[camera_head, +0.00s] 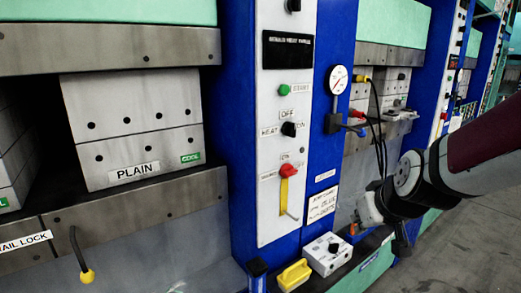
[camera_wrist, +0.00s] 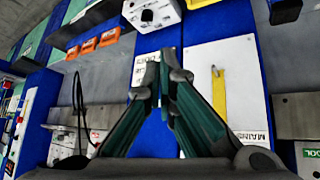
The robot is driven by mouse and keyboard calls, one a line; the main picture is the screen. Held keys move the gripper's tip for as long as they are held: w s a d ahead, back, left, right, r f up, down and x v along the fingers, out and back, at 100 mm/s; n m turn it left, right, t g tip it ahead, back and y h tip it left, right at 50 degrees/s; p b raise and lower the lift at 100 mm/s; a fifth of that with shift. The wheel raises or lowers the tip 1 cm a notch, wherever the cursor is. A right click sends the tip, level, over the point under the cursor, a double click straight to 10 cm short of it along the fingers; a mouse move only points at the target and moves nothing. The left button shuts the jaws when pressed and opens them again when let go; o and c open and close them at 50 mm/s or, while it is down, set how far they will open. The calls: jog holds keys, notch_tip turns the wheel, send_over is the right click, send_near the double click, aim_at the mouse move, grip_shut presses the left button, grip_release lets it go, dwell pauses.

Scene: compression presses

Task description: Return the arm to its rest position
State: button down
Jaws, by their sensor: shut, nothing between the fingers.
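My arm (camera_head: 432,178) reaches in from the right edge of the head view, bent down toward the front of the presses. Its wrist end hangs beside the blue post, right of the control panel. My gripper (camera_wrist: 161,62) shows in the wrist view with its two dark and green fingers drawn together at the tips. Nothing is between them. The fingertips appear in front of the blue post and white panel, and I cannot tell the exact gap. In the head view the fingers are hard to make out.
The control panel (camera_head: 274,140) carries a green button, a black knob and a red-tipped lever. A pressure gauge (camera_head: 338,79) juts out above my wrist. Grey floor (camera_head: 455,255) is clear at lower right.

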jog(key=s+a+r+g, duration=0.1)
jog(key=s+r, duration=0.1)
jog(key=s, duration=0.9)
jog(key=s+a+r+m+g, duration=0.1)
jog(key=s+r+g, duration=0.1)
jog(key=s, duration=1)
jog(key=shift+a+r, duration=0.15)
jog(key=shift+r, duration=0.45)
jog(key=shift+w+r, duration=0.1)
